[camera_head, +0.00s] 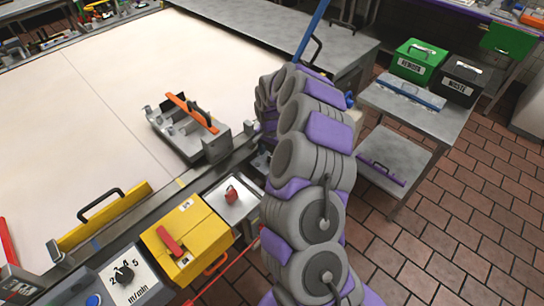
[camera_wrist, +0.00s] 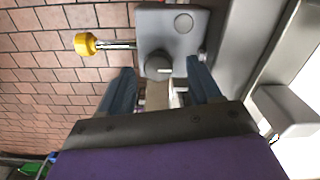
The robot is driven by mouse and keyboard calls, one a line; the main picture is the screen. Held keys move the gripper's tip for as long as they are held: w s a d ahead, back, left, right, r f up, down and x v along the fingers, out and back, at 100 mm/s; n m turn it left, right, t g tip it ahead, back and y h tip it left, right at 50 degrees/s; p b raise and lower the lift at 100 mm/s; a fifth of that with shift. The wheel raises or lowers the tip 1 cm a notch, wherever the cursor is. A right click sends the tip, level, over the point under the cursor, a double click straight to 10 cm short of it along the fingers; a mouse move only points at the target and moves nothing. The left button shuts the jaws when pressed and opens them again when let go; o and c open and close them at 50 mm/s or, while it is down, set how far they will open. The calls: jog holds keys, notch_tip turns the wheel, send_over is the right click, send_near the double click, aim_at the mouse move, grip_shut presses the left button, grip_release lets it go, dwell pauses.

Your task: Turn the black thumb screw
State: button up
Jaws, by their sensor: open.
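In the wrist view a dark round knob (camera_wrist: 158,67), which looks like the black thumb screw, sits at the lower edge of a grey housing (camera_wrist: 165,25). My gripper (camera_wrist: 159,68) is open, with its two blue-grey fingers to the left and right of the knob. The knob appears between the fingertips with a gap on each side. I cannot tell how far ahead of the tips it is. In the head view my arm hides the gripper and the knob.
A yellow knob on a metal rod (camera_wrist: 85,43) sticks out left of the housing. In the head view a metal fixture with an orange bar (camera_head: 190,115) stands on the pale belt (camera_head: 80,90). A yellow box (camera_head: 185,240) and a side cart (camera_head: 415,110) are near my arm.

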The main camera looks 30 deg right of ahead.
jog(key=shift+a+f, duration=0.3)
jog(key=shift+f, duration=0.35)
jog(key=shift+d+f, duration=0.2)
jog(key=shift+d, duration=0.65)
jog(key=shift+c, duration=0.8)
jog(key=shift+a, duration=0.55)
jog(key=c, duration=0.5)
jog(key=shift+d+r, duration=0.1)
jog(key=shift+d, duration=0.1)
jog(key=c, duration=0.4)
